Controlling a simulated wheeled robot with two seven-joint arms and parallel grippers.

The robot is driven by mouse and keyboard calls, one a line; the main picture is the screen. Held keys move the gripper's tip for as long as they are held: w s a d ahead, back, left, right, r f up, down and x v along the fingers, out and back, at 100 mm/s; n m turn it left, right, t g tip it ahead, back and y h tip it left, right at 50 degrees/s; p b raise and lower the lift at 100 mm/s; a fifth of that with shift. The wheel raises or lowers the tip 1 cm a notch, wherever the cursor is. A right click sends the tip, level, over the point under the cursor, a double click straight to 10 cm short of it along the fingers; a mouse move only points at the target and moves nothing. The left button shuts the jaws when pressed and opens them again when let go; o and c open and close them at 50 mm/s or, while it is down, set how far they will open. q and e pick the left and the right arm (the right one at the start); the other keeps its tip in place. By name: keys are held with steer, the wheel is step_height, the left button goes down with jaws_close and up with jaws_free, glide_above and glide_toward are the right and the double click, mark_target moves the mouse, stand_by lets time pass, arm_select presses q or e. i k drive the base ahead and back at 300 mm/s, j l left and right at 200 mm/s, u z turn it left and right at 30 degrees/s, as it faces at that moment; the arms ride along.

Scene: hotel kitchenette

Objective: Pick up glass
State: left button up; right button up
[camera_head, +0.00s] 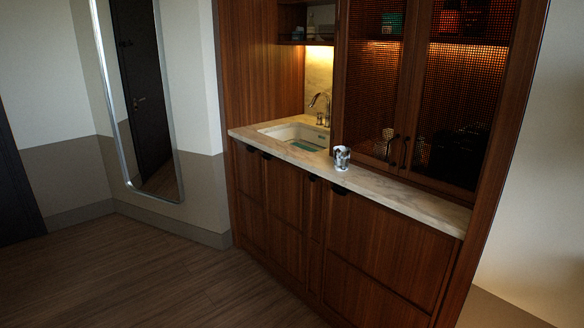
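A short, shiny clear glass (341,158) stands upright near the front edge of the pale marble counter (404,193). It is just right of the sink and in front of the cabinet doors. Neither of my grippers shows in the head view, and nothing is seen touching the glass.
A white sink (279,131) with something green in it and a metal faucet (320,108) is left of the glass. Mesh cabinet doors (375,75) rise behind it. Wooden drawers (385,240) are below. A tall mirror (145,100) stands at left. The wood floor (130,270) is clear.

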mark_target(341, 155)
steer(key=i, duration=2.8)
steer(key=z, duration=0.15)
